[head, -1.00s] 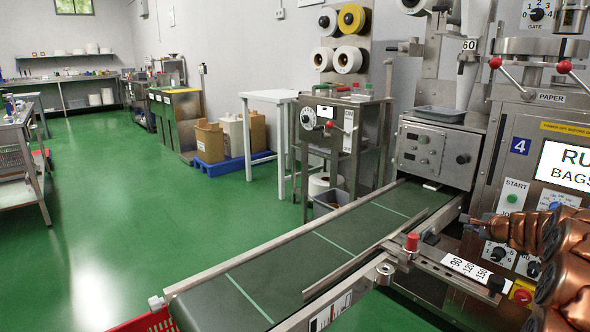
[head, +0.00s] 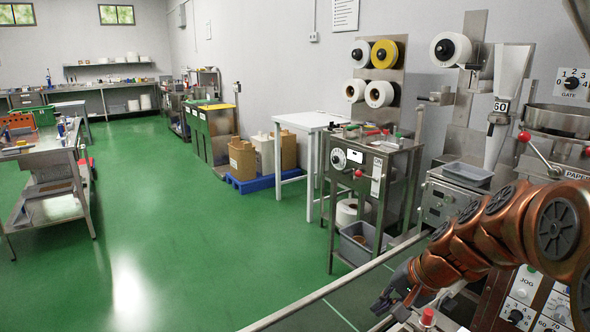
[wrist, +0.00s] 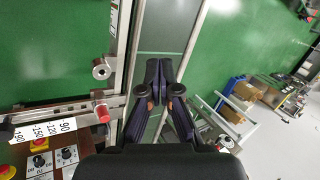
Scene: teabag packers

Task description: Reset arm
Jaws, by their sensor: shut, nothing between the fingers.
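My gripper (wrist: 157,72) is shut and empty in the wrist view, its dark fingers meeting above the green conveyor belt (wrist: 160,35). In the head view my gripper (head: 390,295) is small and dark, low at the right, at the end of my copper-coloured arm, which bends in from the right edge. The gripper is near the belt's side rail (head: 330,280). My arm hides much of the packing machine's front.
The packing machine (head: 440,205) stands at the right. A red-capped post (head: 427,317) is close to my gripper. A steel cart (head: 385,200) and a white table (head: 310,122) stand behind the belt. Green floor (head: 180,230) is open to the left.

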